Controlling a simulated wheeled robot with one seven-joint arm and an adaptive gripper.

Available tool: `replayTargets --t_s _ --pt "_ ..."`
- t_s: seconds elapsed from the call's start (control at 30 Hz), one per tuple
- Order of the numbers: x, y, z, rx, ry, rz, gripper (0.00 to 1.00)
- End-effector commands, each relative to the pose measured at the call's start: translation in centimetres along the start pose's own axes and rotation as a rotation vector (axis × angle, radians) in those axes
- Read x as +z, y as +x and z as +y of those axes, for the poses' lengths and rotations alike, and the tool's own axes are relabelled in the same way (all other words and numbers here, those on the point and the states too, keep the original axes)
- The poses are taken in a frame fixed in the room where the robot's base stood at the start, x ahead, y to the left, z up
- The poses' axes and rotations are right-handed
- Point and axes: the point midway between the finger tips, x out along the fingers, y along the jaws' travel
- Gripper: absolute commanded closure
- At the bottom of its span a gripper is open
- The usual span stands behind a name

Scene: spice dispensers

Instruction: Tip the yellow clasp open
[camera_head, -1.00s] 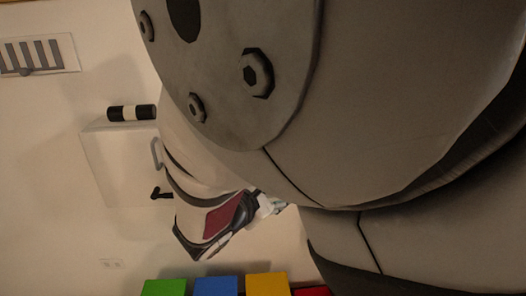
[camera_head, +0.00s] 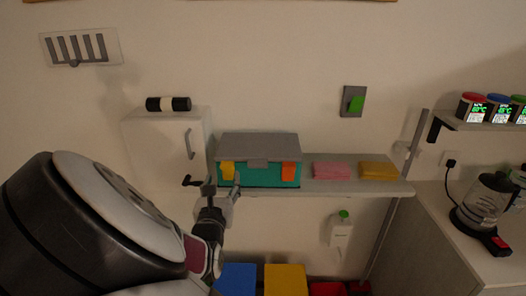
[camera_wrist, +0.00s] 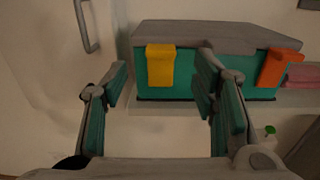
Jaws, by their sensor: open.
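The yellow clasp (camera_head: 227,170) is on the left of the front of a teal box (camera_head: 258,176) with a grey lid (camera_head: 260,146). It hangs flat against the box front, below the lid edge. The wrist view shows the clasp (camera_wrist: 160,66) whole, beyond my fingers and between them. An orange clasp (camera_head: 289,171) is on the right of the same box. My gripper (camera_head: 212,187) is open and empty in front of the box's lower left. In the wrist view my gripper (camera_wrist: 160,90) has its fingers spread, the right one overlapping the box front. I cannot tell whether it touches.
The box stands on a wall shelf (camera_head: 400,187) with pink (camera_head: 332,170) and yellow (camera_head: 378,170) folded cloths at its right. A white cabinet (camera_head: 155,145) with a handle stands left. Blue (camera_head: 237,279) and yellow (camera_head: 285,279) blocks are below. A kettle (camera_head: 487,203) is far right.

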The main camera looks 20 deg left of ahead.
Motion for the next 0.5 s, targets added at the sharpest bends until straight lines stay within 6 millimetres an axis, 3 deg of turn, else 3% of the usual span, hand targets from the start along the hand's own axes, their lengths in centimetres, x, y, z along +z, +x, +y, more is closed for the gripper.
replayTargets --t_s 0.2,0.5 --pt "0.1 4.0 -0.1 -0.002 0.000 -0.002 0.47" --pt "0.0 6.4 -0.1 -0.002 0.001 0.000 0.47"
